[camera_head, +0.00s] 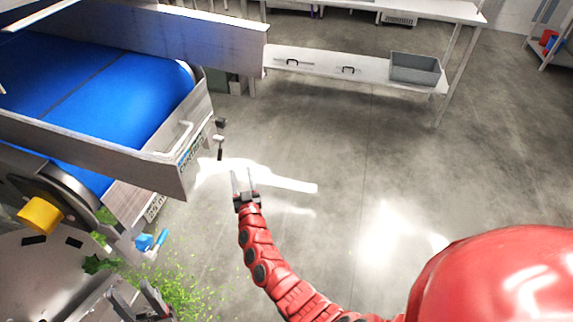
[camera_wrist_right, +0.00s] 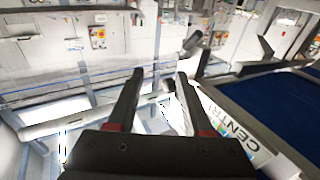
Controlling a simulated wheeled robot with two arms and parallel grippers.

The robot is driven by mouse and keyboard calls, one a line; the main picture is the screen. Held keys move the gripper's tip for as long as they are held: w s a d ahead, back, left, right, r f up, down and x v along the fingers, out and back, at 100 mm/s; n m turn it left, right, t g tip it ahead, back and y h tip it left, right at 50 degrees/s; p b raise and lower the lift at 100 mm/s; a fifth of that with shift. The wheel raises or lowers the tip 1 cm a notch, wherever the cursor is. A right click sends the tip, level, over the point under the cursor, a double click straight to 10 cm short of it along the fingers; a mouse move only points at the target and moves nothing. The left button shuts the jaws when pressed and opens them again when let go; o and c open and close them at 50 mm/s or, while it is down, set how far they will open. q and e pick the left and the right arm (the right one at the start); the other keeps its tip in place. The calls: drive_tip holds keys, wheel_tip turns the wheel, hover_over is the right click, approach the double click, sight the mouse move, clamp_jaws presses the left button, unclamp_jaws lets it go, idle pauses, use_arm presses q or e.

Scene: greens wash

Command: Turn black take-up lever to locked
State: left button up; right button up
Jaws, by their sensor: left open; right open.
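A small black lever (camera_head: 220,152) with a pale top end hangs at the near right corner of the blue-belt conveyor (camera_head: 120,105). My right gripper (camera_head: 243,176) is open and empty, just right of and below the lever, apart from it in the head view. In the right wrist view its open fingers (camera_wrist_right: 160,76) point toward a small dark part (camera_wrist_right: 168,86) showing between the tips; I cannot tell whether this is the lever. No lock marking is readable. My left gripper (camera_head: 138,298) is open at the lower left edge, below the conveyor.
A yellow block (camera_head: 40,215) and a blue-handled part (camera_head: 150,240) sit on the conveyor's near side. Green scraps (camera_head: 185,285) lie on the floor. A shelf with a grey bin (camera_head: 414,69) stands behind. The floor at right is clear.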

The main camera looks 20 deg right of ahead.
drive_tip(key=s+d+r+m+t+h, duration=0.1)
drive_tip(key=s+d+r+t+h, duration=0.2)
drive_tip(key=s+r, duration=0.4)
drive_tip(key=s+d+r+m+t+h+p, duration=0.1)
drive_tip(key=s+d+r+m+t+h, duration=0.1)
drive_tip(key=s+d+r, duration=0.4)
drive_tip(key=shift+s+d+r+m+t+h, duration=0.2)
drive_tip(key=shift+s+r+m+t+h, duration=0.15)
drive_tip(key=shift+s+r+t, duration=0.6)
drive_tip(key=shift+s+f+g, duration=0.1)
drive_tip(key=shift+f+g, duration=0.05)
drive_tip(key=shift+g, duration=0.1)
